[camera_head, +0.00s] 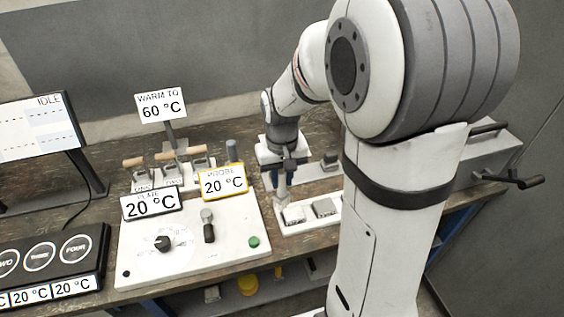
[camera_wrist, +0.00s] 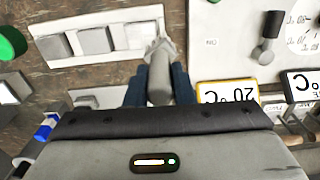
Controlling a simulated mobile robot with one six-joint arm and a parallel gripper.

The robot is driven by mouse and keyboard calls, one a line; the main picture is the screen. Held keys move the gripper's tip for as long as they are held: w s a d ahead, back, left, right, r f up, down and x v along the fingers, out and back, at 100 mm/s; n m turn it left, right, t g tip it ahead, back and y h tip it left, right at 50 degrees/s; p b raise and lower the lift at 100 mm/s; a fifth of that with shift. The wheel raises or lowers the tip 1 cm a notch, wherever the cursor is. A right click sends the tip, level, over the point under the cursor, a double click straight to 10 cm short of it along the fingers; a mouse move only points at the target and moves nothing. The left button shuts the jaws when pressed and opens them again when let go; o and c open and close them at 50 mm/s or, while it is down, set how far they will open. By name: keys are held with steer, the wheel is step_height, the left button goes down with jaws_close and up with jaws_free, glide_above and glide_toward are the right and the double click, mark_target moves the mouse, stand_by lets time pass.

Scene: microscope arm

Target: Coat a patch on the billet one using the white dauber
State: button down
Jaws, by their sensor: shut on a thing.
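My gripper (camera_head: 285,168) hangs over the right part of the bench and points down. Its blue fingers are shut on a pale grey-white tool, the dauber (camera_head: 283,187), which also shows between the fingers in the wrist view (camera_wrist: 160,84). The dauber's lower end is over or beside the panel-side end of a white tray (camera_head: 310,223). The tray holds grey blocks, seemingly the billets; the one nearest the dauber (camera_head: 293,215) also shows in the wrist view (camera_wrist: 138,36). Another billet (camera_head: 324,207) sits to its right. I cannot tell whether the dauber touches a billet, nor read which is one.
A white control panel (camera_head: 185,258) with knobs stands left of the tray. Behind it are wooden-handled tools (camera_head: 165,156) and a "WARM TO 60 °C" sign (camera_head: 161,106). Another grey block (camera_head: 330,160) lies behind the tray. A dark box (camera_head: 50,262) fills the front left.

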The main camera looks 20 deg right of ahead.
mark_target(282, 172)
steer(key=shift+r+p, duration=1.15)
steer(key=shift+r, duration=0.75)
steer(key=shift+f, duration=0.1)
